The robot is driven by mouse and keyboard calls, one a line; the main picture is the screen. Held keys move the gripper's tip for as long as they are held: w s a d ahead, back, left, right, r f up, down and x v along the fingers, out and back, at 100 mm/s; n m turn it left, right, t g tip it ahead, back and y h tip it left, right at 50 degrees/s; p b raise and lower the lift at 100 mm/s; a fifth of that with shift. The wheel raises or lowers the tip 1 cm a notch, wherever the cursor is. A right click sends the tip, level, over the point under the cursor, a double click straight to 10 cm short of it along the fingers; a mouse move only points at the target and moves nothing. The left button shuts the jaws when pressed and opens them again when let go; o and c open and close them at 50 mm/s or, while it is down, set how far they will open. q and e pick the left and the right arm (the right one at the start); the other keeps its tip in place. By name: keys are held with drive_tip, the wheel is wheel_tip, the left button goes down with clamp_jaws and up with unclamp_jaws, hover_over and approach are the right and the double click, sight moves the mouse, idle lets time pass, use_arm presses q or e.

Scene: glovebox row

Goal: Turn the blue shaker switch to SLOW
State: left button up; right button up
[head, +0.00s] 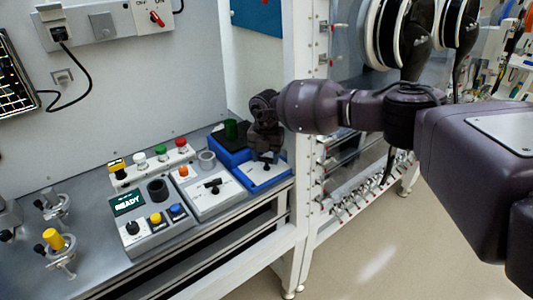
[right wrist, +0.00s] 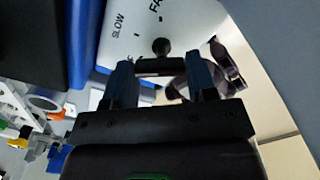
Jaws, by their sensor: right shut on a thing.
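My right gripper (head: 266,158) reaches down onto this plate. In the right wrist view its fingers (right wrist: 160,78) are shut on the black switch (right wrist: 160,48), whose crossbar lies between the fingertips. The gripper hides most of the switch in the head view, and its exact setting cannot be told. My left gripper is not in view.
A grey unit (head: 195,198) with its own black switch stands just left of the shaker. Further left are a console with a READY display (head: 128,202) and a strip of coloured buttons (head: 160,156). A white frame post (head: 305,100) rises close on the right.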

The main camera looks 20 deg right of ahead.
sight(266, 157)
idle(0.4)
drive_tip(key=o, duration=0.9)
drive_tip(key=shift+r, duration=0.15)
wheel_tip(266, 157, up, 11)
drive_tip(key=shift+f, duration=0.2)
